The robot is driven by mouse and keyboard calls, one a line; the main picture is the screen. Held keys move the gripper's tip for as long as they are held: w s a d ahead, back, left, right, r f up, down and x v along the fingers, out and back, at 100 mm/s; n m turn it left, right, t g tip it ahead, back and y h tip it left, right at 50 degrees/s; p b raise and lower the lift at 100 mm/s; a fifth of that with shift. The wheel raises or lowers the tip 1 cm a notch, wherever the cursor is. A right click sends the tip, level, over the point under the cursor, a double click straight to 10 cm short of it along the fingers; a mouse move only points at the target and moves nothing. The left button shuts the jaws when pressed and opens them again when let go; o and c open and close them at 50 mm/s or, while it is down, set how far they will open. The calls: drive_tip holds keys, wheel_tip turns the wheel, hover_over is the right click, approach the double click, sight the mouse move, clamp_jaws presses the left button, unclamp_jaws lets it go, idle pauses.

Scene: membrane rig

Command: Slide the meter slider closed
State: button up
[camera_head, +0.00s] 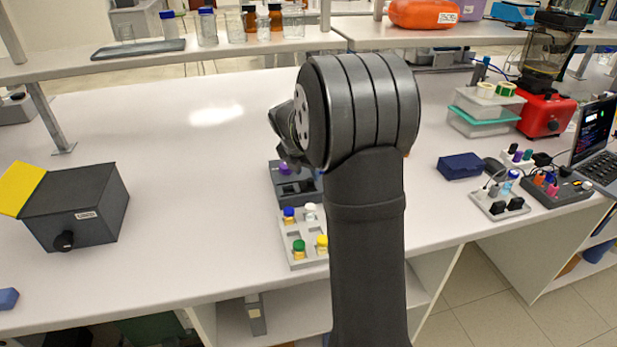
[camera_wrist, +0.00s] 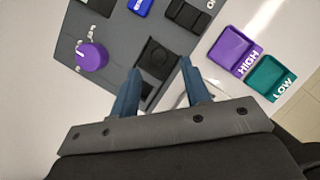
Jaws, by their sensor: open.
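A grey panel (camera_wrist: 112,62) fills the upper middle of the wrist view. Another black ridged part (camera_wrist: 188,16) sits near the top right by white lettering. I cannot tell for sure which black part is the meter slider. My gripper (camera_wrist: 162,86) is open, its two blue-grey fingers apart over the panel's lower edge, with the round-marked part just beyond and between the tips. Contact is unclear. In the head view my arm partly hides the rig (camera_head: 288,187).
A purple HIGH tray (camera_wrist: 231,49) and a teal LOW tray (camera_wrist: 268,78) lie right of the panel. In the head view, a rack (camera_head: 296,228) with several capped vials stands before the rig. A dark box (camera_head: 80,205) stands left; the bench between is clear.

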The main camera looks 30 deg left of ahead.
drive_tip(key=shift+x, duration=1.8)
drive_tip(key=shift+a, duration=0.1)
clamp_jaws()
